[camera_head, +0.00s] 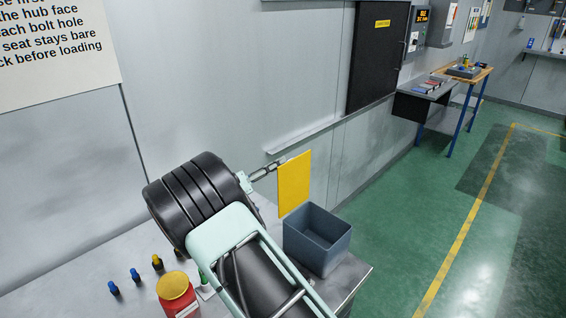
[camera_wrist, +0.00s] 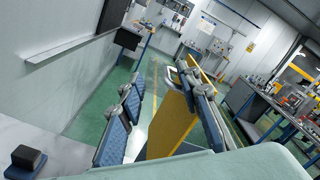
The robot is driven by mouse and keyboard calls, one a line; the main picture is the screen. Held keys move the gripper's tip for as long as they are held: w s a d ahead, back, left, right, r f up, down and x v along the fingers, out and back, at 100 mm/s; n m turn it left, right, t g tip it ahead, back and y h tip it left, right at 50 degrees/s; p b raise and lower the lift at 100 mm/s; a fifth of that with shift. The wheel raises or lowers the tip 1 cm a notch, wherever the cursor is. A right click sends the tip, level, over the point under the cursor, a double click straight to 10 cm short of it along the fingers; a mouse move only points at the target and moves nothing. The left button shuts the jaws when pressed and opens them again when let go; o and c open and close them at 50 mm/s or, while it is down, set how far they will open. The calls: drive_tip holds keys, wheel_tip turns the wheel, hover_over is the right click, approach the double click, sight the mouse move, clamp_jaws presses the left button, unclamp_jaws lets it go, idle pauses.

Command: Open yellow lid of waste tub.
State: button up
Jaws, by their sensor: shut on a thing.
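The yellow lid (camera_head: 294,184) stands upright at the back left edge of the grey-blue waste tub (camera_head: 301,249), whose open inside shows. My gripper (camera_head: 270,170) is at the lid's upper left side and shut on the lid. A pale handle-like loop shows near the lid's top there. My arm hides part of the bench left of the tub.
The tub stands near the right end of a metal bench (camera_head: 85,265). A red jar with a yellow cap (camera_head: 177,294) and several small blue- and yellow-topped items stand at the left. A wall ledge (camera_head: 300,133) runs behind. Green floor right of the bench is clear.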

drive_tip(key=v, duration=0.8)
drive_tip(key=shift+a, duration=0.15)
drive_tip(key=shift+f, duration=0.1)
